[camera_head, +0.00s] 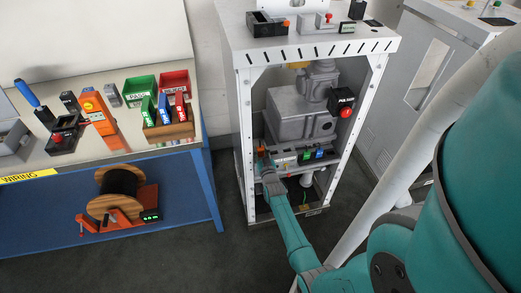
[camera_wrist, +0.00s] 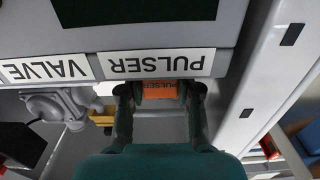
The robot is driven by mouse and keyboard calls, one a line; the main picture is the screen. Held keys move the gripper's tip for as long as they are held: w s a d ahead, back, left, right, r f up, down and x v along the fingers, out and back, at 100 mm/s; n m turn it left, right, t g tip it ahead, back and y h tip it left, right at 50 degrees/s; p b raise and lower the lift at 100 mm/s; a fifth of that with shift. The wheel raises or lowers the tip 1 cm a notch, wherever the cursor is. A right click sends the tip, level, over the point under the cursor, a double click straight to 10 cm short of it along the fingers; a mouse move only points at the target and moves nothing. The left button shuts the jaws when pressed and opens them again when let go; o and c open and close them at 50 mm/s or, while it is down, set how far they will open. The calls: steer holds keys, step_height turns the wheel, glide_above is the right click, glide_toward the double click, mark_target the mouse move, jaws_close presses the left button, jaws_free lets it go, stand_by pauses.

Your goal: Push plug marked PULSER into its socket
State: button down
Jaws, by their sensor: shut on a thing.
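The orange plug marked PULSER (camera_wrist: 159,94) is between the two fingers of my gripper (camera_wrist: 160,86) in the wrist view. The fingers are shut on its sides. Its front end is right at the grey panel, under the white PULSER label (camera_wrist: 156,63), which appears upside down. The socket itself is hidden, so I cannot tell how deep the plug sits.
A VALVE label (camera_wrist: 47,70) is beside the PULSER label. The frame's left post (camera_head: 246,150) is close. A grey pump unit (camera_head: 300,110) is above.

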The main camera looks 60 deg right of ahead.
steer(key=shift+f, duration=0.25)
steer(key=c, duration=0.7)
jaws_free()
steer(key=shift+a+f, duration=0.1)
steer(key=v, duration=1.2)
